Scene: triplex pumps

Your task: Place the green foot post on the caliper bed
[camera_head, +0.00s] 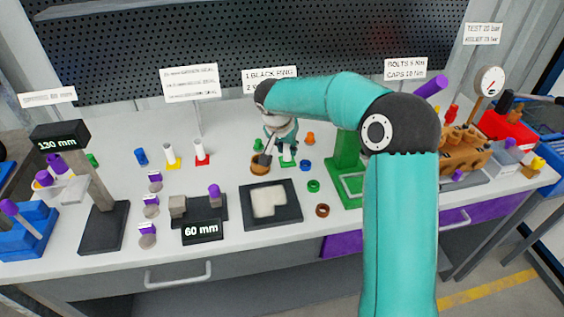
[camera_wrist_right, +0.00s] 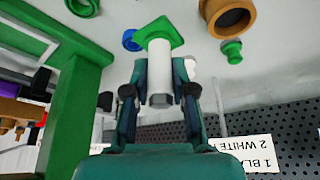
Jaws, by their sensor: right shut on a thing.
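The green foot post (camera_wrist_right: 160,72) is a white post with a square green foot, held between the fingers of my right gripper (camera_wrist_right: 157,92) in the wrist view. In the head view the green foot (camera_head: 287,162) shows just below my right gripper (camera_head: 275,150), beside a brown cup. I cannot tell whether the foot touches the table. The caliper bed (camera_head: 208,208) is a dark plate with grey jaws and a "60 mm" display, left of the gripper. A purple-topped piece (camera_head: 214,191) stands at it. My left gripper is not in view.
A black tray (camera_head: 287,214) with a pale insert lies between the gripper and the caliper. White posts with yellow (camera_head: 171,156) and red feet (camera_head: 202,154) stand behind the caliper. A green frame (camera_head: 345,160) is right of the gripper, and a "130 mm" gauge (camera_head: 102,232) stands far left.

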